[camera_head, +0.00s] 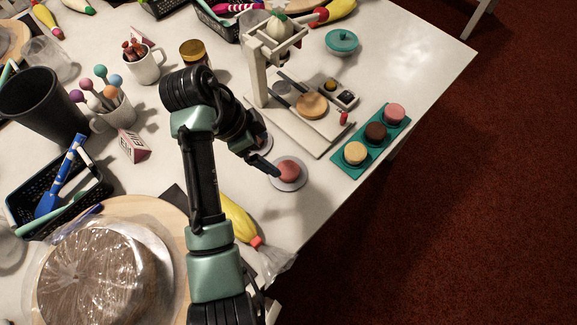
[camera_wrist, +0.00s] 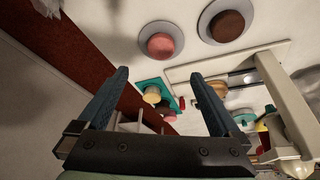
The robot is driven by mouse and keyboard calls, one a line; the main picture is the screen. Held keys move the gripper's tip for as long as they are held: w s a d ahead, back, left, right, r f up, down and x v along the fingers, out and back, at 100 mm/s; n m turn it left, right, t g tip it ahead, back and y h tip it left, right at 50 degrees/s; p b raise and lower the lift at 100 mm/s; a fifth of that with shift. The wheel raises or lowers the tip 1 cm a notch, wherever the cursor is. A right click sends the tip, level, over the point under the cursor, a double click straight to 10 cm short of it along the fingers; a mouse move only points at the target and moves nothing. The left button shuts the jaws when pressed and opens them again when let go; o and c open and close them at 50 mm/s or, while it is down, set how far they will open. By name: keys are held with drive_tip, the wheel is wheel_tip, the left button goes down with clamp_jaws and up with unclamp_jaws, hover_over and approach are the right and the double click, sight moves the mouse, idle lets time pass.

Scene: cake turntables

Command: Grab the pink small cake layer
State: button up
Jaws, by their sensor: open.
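A pink small cake layer (camera_head: 288,170) sits on a pale round plate (camera_head: 300,184) near the table's front edge. It also shows in the wrist view (camera_wrist: 161,45), beyond my fingertips and not between them. Another pink round layer (camera_head: 393,113) sits at the far end of a teal tray (camera_head: 346,171), beside a brown one (camera_head: 376,132) and a yellow one (camera_head: 355,153). My gripper (camera_wrist: 159,74) is open and empty. In the head view it is just left of the plated pink layer, seen side-on; I cannot tell its exact height.
A brown layer (camera_wrist: 228,26) on a second plate (camera_wrist: 206,15) stands beside the plated pink one; my gripper mostly hides that plate in the head view. A white press-like stand (camera_head: 258,75) rises behind. A yellow bag (camera_head: 238,218) lies near my arm. Table right of the teal tray is clear.

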hover_over(286, 170)
drive_tip(key=a, duration=0.2)
drive_tip(key=f, duration=0.3)
drive_tip(key=s+f, duration=0.1)
drive_tip(key=f, duration=0.1)
drive_tip(key=shift+f, duration=0.15)
drive_tip(key=shift+a+x, duration=0.15)
drive_tip(key=shift+x, duration=1.3)
drive_tip(key=shift+a+x, duration=0.2)
drive_tip(key=shift+x, duration=1.25)
drive_tip(key=shift+w+f, duration=0.1)
drive_tip(key=shift+f, duration=0.05)
drive_tip(key=c, duration=1.3)
